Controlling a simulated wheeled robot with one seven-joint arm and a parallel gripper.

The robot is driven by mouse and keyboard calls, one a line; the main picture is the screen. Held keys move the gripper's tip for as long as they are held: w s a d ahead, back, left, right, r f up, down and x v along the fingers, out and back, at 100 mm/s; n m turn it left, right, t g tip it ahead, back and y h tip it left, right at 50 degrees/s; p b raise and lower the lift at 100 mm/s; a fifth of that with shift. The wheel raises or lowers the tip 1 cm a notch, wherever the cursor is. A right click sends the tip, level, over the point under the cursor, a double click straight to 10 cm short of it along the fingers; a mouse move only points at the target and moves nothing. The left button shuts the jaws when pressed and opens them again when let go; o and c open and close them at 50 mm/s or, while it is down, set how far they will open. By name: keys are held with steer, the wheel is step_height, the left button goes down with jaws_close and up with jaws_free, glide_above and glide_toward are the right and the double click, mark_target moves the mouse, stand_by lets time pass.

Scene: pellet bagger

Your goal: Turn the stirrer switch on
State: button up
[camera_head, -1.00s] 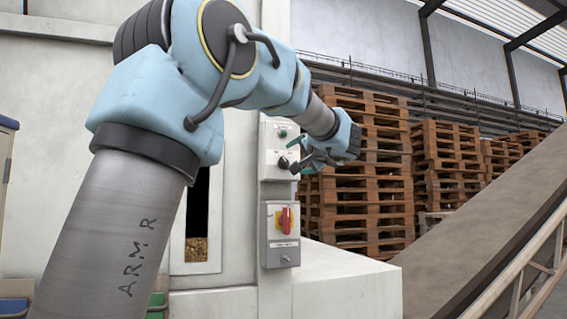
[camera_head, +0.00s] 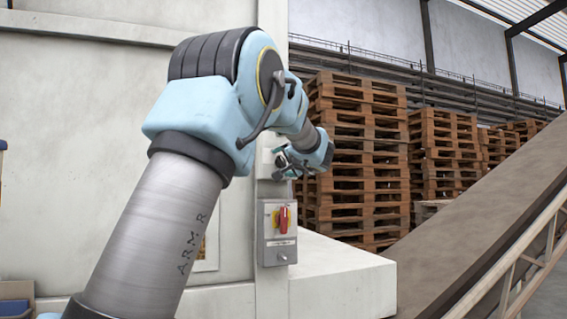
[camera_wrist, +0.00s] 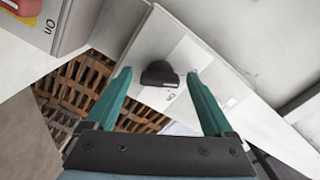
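A black knob (camera_wrist: 159,74) sits on a pale control box (camera_wrist: 180,50) in the wrist view, with a small "On" label beside it. The two teal fingers of my gripper (camera_wrist: 157,76) are apart, and the knob shows between their tips in the picture. I see no clear contact, and the remaining gap is hard to judge. In the head view my gripper (camera_head: 284,164) is in front of the upper control box and hides the knob. I cannot read a label naming the stirrer.
A lower grey box carries a red rotary handle (camera_head: 283,219) on a yellow plate, just below my gripper. A pale ledge (camera_head: 335,275) juts out at the lower right. Pallet stacks (camera_head: 358,150) and a sloping conveyor (camera_head: 480,225) stand to the right.

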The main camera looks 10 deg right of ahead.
steer(key=c, duration=1.3)
steer(key=shift+o, duration=0.2)
steer(key=shift+f+m+b, duration=0.1)
steer(key=shift+m+b, duration=0.2)
steer(key=shift+b, duration=0.15)
steer(key=shift+f+m+b, duration=0.1)
steer(key=shift+m+b, duration=0.5)
steer(key=shift+m, duration=0.1)
steer(key=m+b, duration=0.2)
steer(key=m, duration=0.4)
steer(key=shift+r+m+b, duration=0.2)
steer(key=shift+m+b, duration=0.15)
steer(key=shift+m, duration=1.55)
steer(key=o, duration=1.4)
